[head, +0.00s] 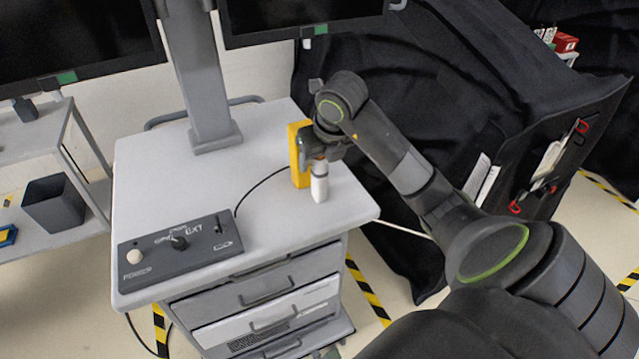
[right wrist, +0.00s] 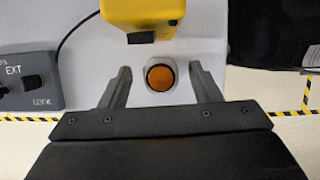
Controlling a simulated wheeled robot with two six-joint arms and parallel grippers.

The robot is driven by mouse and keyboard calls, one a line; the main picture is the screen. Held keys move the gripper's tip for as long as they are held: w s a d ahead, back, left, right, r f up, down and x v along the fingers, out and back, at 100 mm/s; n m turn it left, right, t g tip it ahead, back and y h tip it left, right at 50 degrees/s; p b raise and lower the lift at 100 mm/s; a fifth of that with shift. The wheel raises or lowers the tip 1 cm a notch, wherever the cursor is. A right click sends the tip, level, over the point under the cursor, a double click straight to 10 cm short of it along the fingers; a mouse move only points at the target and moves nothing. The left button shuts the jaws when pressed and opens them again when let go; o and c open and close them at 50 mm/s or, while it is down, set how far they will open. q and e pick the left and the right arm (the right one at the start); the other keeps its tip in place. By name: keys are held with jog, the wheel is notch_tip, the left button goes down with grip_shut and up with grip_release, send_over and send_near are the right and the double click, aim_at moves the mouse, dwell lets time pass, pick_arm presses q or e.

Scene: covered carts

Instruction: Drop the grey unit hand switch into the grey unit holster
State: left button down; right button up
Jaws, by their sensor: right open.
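The hand switch (head: 319,188) is a pale upright cylinder on the right part of the cart top. In the right wrist view its round orange button (right wrist: 162,77) faces the camera inside a grey ring. My right gripper (head: 320,154) is open, above and around the switch's upper end. In the right wrist view one finger stands on each side of the switch, with gaps. A yellow box-like piece (head: 297,150) stands just behind and left of the switch; it also shows at the top of the wrist view (right wrist: 145,14). I cannot tell whether it is the holster. My left gripper is not in view.
A grey control box (head: 180,248) with knobs lies at the cart's front left, and a black cable runs from it toward the yellow piece. A monitor column (head: 203,80) rises at the back. The middle of the cart top (head: 165,185) is bare. Black-covered carts (head: 450,90) stand right.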

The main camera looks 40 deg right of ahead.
jog(key=x, duration=0.3)
jog(key=shift+d+f+p, duration=0.1)
jog(key=shift+f+p, duration=0.1)
jog(key=shift+p, duration=0.2)
jog(key=c, duration=1.2)
jog(key=shift+r, duration=0.1)
